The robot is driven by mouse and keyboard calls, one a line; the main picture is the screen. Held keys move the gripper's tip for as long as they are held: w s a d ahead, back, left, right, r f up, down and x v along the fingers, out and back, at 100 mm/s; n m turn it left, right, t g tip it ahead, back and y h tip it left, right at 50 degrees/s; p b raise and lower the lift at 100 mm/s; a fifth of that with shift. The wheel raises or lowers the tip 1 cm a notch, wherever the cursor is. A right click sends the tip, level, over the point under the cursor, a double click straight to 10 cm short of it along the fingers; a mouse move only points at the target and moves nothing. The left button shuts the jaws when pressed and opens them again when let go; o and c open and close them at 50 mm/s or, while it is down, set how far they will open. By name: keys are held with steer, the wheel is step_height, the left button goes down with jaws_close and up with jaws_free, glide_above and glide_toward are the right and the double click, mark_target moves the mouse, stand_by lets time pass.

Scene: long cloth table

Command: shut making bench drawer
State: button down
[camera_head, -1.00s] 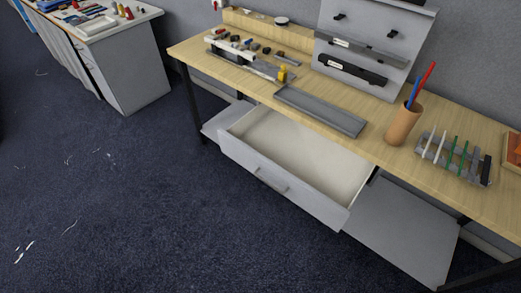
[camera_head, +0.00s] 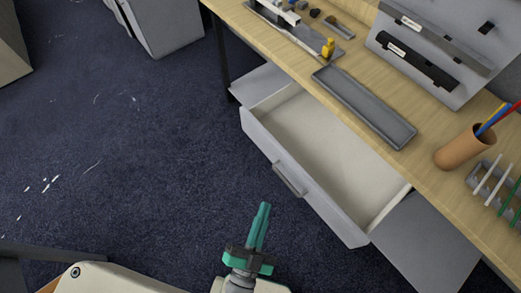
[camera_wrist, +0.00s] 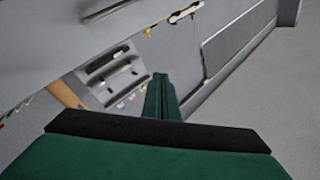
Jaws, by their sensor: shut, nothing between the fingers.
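The making bench drawer (camera_head: 296,185) is pulled out from under the wooden bench top, and its pale inside shows empty in the head view. Its front carries a grey bar handle (camera_head: 288,179). My gripper (camera_head: 264,206) is teal, with its fingers together and nothing between them. In the head view it shows in front of the drawer, to the lower left of the handle, apart from the drawer front. In the wrist view its fingers (camera_wrist: 160,95) show closed.
The bench top (camera_head: 300,55) holds a grey tray (camera_head: 365,108), a brown pen cup (camera_head: 462,150) and a rack at the right. A grey panel (camera_head: 400,225) is right of the drawer. Dark carpet (camera_head: 130,130) is open at the left.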

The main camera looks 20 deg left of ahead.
steer(key=w+a+m+t+h, duration=0.1)
steer(key=w+a+m+h, duration=0.15)
steer(key=m, duration=0.25)
steer(key=m+g+h, duration=0.7)
steer(key=m, duration=0.7)
glide_toward(267, 149)
steer(key=x, duration=0.6)
steer(key=shift+w+d+r, duration=0.1)
steer(key=shift+w, duration=0.1)
steer(key=shift+d, duration=0.1)
